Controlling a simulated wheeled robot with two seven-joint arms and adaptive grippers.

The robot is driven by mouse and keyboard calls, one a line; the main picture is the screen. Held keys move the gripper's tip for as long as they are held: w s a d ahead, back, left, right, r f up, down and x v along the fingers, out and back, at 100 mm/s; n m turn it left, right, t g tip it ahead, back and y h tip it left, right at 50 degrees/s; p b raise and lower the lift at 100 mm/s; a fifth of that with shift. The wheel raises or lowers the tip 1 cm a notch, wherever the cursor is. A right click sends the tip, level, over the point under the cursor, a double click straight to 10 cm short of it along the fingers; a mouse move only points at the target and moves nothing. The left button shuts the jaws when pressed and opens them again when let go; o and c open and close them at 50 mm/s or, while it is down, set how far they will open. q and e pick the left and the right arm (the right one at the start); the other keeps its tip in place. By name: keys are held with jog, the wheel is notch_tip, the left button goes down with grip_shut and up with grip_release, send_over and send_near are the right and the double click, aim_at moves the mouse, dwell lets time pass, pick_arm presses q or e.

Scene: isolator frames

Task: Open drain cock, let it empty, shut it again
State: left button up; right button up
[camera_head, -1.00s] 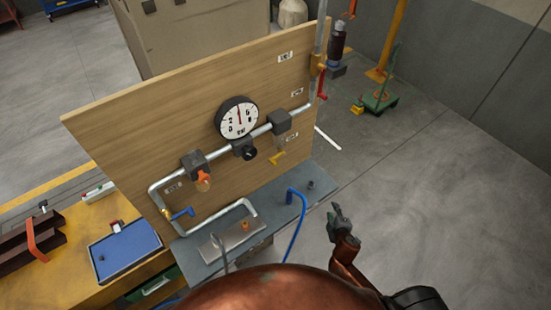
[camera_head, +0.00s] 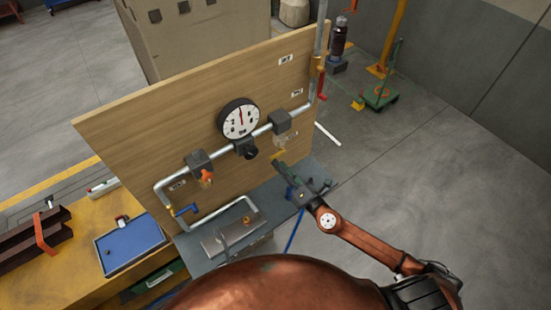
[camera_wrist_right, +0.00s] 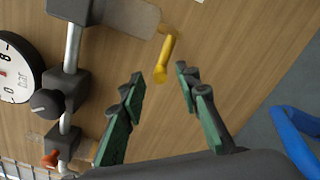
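The board carries a pipe run. A yellow lever (camera_head: 278,155), which looks like the drain cock, hangs below a clear bowl (camera_head: 281,141) under the right-hand dark block. My right gripper (camera_head: 280,167) is close to the lever, just below it in the head view. In the right wrist view the yellow lever (camera_wrist_right: 165,58) points down toward the gap between the green-padded fingers of my right gripper (camera_wrist_right: 158,76). The fingers are apart with nothing between them. The lever's lower end is just beyond the tips. Whether the bowl holds liquid is not clear. My left gripper is not in view.
A pressure gauge (camera_head: 239,119) and a black knob (camera_head: 247,151) sit left of the lever. Other handles are blue (camera_head: 186,210), orange (camera_head: 206,179) and red (camera_head: 321,85).

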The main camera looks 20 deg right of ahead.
jog(key=shift+p+x, duration=0.35)
jog(key=shift+x, duration=1.55)
jog(key=shift+c, duration=0.4)
